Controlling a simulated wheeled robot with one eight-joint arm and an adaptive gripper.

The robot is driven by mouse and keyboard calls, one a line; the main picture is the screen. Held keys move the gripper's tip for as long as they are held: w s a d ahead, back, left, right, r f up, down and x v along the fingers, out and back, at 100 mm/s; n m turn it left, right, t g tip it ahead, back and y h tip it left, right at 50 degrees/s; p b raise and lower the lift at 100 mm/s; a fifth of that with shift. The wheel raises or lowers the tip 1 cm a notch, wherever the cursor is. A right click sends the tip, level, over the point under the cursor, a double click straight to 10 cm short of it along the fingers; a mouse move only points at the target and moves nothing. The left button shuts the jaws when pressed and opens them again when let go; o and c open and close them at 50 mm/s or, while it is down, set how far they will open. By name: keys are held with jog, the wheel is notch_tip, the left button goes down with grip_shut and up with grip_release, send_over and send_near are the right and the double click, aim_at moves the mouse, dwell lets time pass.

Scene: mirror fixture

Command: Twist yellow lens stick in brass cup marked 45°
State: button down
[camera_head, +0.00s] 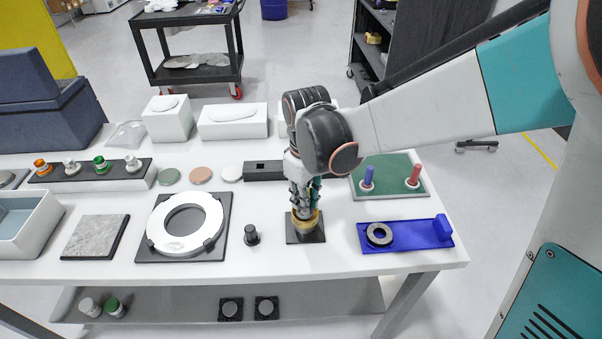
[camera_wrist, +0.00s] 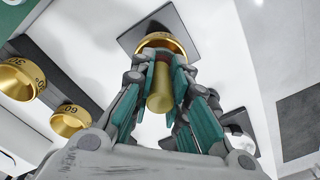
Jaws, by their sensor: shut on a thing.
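My gripper (camera_head: 304,195) points down over a dark square plate (camera_head: 318,238) near the table's front edge. In the wrist view its teal-padded fingers (camera_wrist: 163,72) are shut around the yellow stick (camera_wrist: 159,92). The stick runs from between the fingers toward a brass cup (camera_wrist: 164,40) on the dark plate, and its far end appears to be at or inside the cup's rim. The cup (camera_head: 305,224) also shows under the fingers in the head view. Its marking is not readable. Two other brass cups, marked 30° (camera_wrist: 18,80) and 60 (camera_wrist: 70,120), show at left in the wrist view.
A white ring on a dark square plate (camera_head: 154,245) and a small black knob (camera_head: 251,235) stand to the left. A blue fixture (camera_head: 420,236) lies to the right. A green board (camera_head: 392,184) with blue and red pegs and a dark rail (camera_head: 262,171) lie behind.

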jog(key=shift+f, duration=0.3)
dwell(0.4)
jog(key=n, duration=0.4)
jog(key=shift+n, duration=0.3)
jog(key=m, duration=0.5)
jog(key=shift+b, duration=0.3)
jog(key=m, duration=0.4)
jog(key=n, duration=0.9)
